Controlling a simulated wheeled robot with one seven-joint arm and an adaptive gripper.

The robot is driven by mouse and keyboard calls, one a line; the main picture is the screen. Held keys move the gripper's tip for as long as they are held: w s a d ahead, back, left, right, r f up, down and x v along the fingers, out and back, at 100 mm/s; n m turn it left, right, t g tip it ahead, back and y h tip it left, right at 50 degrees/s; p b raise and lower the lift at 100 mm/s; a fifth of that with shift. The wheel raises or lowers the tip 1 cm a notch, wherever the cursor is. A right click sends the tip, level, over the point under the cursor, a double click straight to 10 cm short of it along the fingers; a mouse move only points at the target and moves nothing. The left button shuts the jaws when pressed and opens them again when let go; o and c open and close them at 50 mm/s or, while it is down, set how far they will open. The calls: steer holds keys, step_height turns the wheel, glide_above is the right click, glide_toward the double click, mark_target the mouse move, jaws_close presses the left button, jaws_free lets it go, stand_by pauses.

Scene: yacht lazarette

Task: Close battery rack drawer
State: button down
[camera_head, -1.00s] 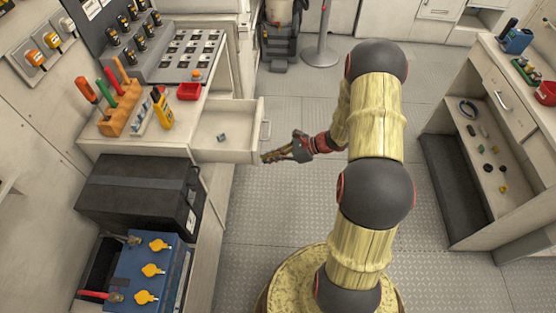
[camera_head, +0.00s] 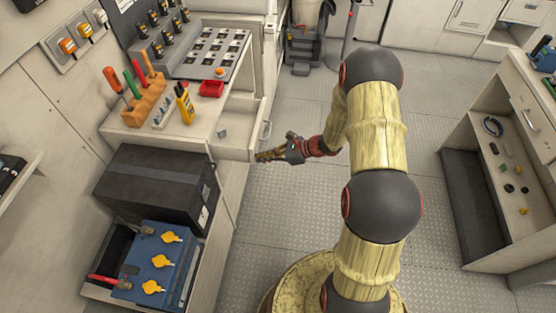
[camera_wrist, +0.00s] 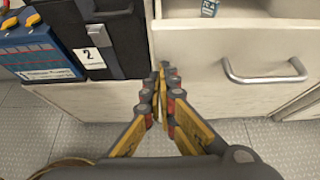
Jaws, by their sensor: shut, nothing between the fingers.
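The white drawer (camera_head: 236,154) stands partly open from the workbench, above and beside the battery shelf. In the wrist view the drawer front (camera_wrist: 205,65) faces me, with a silver bar handle (camera_wrist: 265,77) to the right of my fingers. My gripper (camera_head: 258,156) is shut and empty. In the wrist view my gripper (camera_wrist: 167,72) has its fingertips at the left edge of the drawer front, away from the handle. I cannot tell whether they touch it.
A black battery box (camera_head: 155,185) and a blue battery (camera_head: 150,265) with yellow caps sit below the workbench. The floor (camera_head: 290,205) to the right of the drawer is clear.

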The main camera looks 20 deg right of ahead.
mark_target(253, 148)
steer(key=w+a, duration=0.3)
steer(key=a, duration=0.1)
steer(key=w+a, duration=0.3)
steer(key=a, duration=0.2)
steer(key=w+a+b, duration=0.1)
steer(key=w+a, duration=0.2)
steer(key=a, duration=0.1)
steer(key=shift+a, duration=0.15)
steer(key=shift+w+a, duration=0.25)
steer(key=shift+a, duration=0.1)
steer(key=s+d, duration=0.1)
steer(key=d, duration=0.1)
steer(key=s+d, duration=0.1)
steer(key=d, duration=0.1)
steer(key=shift+s+r, duration=0.2)
steer(key=shift+s, duration=0.1)
steer(key=p+v, duration=0.3)
steer(key=v, duration=0.6)
steer(key=shift+s+d, duration=0.1)
